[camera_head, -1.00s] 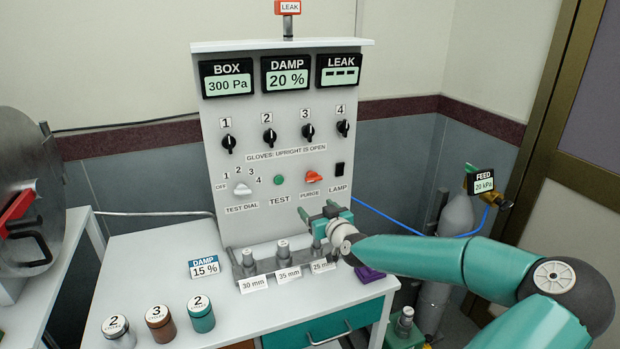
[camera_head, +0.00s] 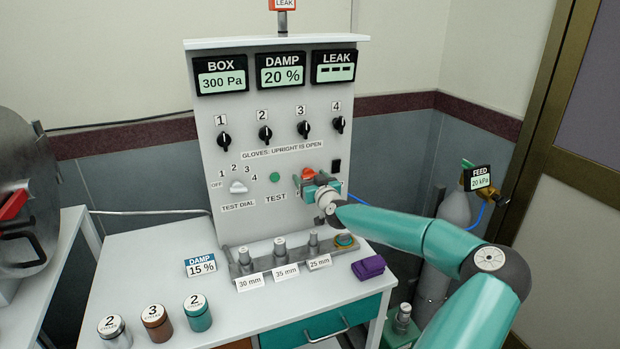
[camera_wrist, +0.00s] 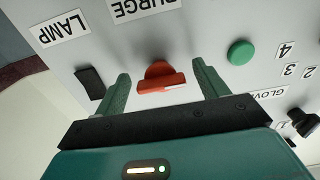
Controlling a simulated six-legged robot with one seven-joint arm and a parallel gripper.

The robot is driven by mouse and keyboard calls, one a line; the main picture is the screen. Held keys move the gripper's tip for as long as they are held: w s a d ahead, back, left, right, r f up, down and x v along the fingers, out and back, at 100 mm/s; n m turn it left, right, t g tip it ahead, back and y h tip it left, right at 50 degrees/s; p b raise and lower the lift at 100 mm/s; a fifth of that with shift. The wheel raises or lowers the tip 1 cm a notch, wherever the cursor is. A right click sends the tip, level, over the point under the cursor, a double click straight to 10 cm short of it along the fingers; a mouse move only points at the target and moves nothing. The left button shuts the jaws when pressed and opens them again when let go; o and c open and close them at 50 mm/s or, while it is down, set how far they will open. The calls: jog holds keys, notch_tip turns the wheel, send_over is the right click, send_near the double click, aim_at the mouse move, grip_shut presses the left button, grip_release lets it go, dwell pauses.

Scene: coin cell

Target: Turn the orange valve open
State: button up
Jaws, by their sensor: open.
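The orange valve (camera_head: 308,173) is a small knob on the grey panel, under the right-hand part of the glove labels. In the wrist view the orange valve (camera_wrist: 161,78) shows upside down below its PURGE label, with its bar lying roughly across the picture. My gripper (camera_head: 314,181) is up at the panel and partly hides the valve and its label in the head view. In the wrist view my gripper (camera_wrist: 163,85) is open, with one green finger on each side of the valve. Gaps show between the fingers and the knob.
The black lamp switch (camera_wrist: 90,83) sits close beside one finger. The green test button (camera_wrist: 241,52) is beyond the other finger. Below the panel stand several metal posts with size tags (camera_head: 286,271) and a purple cloth (camera_head: 368,267). The white bench top (camera_head: 240,305) is partly clear.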

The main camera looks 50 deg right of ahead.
jog(key=shift+w+d, duration=0.2)
jog(key=shift+w, duration=0.15)
jog(key=c, duration=1)
